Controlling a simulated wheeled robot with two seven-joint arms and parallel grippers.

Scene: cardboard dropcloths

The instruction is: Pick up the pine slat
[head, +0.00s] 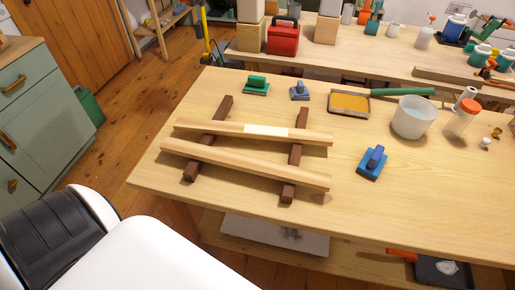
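Two pale pine slats lie nearly side by side on the wooden table, resting across two dark brown bars. The near slat (245,166) is plain and runs slightly down to the right. The far slat (215,129) has a whitish patch on its middle. A gap separates the slats. The left brown bar (222,107) and the right brown bar (288,192) stick out beyond both slats. I cannot tell from the picture which slat is the one named. Neither of my grippers is in view.
A blue-handled block (372,164), a white tub (411,122) and an orange-lidded jar (463,117) stand right of the slats. Behind them are a green-handled block (257,85), a small blue block (299,91) and a paint tray (349,102). The table's front is clear.

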